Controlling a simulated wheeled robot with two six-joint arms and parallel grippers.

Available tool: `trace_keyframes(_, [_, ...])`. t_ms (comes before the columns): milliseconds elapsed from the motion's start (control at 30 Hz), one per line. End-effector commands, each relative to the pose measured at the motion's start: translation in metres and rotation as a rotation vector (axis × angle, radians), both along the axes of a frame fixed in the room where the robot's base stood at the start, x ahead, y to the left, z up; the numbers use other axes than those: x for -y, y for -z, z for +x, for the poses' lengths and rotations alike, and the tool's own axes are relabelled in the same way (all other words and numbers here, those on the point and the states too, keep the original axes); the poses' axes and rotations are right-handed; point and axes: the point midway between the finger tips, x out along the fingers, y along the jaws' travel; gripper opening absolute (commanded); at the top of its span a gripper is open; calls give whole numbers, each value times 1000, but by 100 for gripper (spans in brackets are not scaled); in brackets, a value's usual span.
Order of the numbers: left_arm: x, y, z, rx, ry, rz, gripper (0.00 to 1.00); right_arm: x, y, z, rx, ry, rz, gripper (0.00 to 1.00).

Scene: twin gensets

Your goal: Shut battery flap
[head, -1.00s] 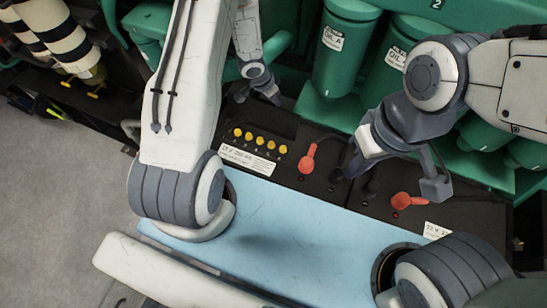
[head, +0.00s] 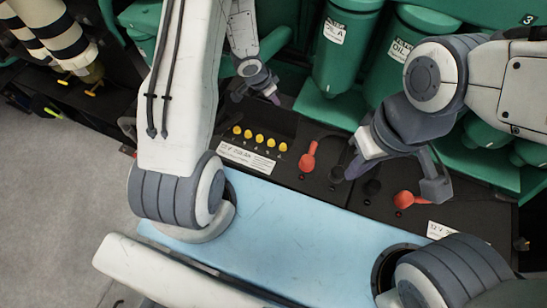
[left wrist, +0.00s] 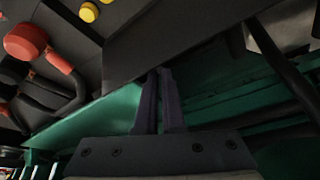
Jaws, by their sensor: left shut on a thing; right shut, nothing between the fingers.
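The battery flap is a black panel (head: 268,122) at the back of the left battery, behind the row of yellow caps (head: 259,140). In the left wrist view a dark flat panel (left wrist: 185,35), apparently this flap, reaches down to my fingertips. My left gripper (head: 275,98) is at its back edge; its two purple fingers (left wrist: 158,75) are close together on the panel's lower edge. The exact contact is hard to see. My right gripper (head: 356,169) is shut and empty above the batteries, near the black terminals.
Red terminal covers (head: 308,157) stand on the battery tops, with black cables beside them. Green oil cylinders (head: 345,45) rise behind. A light blue panel (head: 270,215) lies in front. Grey floor (head: 55,200) is clear at left.

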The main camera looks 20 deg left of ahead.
Motion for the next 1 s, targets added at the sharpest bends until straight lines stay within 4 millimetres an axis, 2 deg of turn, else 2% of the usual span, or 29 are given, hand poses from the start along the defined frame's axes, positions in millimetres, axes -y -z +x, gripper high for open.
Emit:
trace_keyframes(33, [-2, 14, -19, -44, -3, 10, 0, 0, 8, 0, 0, 0, 0, 0])
trace_keyframes(1000, [-3, 12, -76, -46, 0, 10, 0, 0, 52, 0, 0, 0, 0, 0])
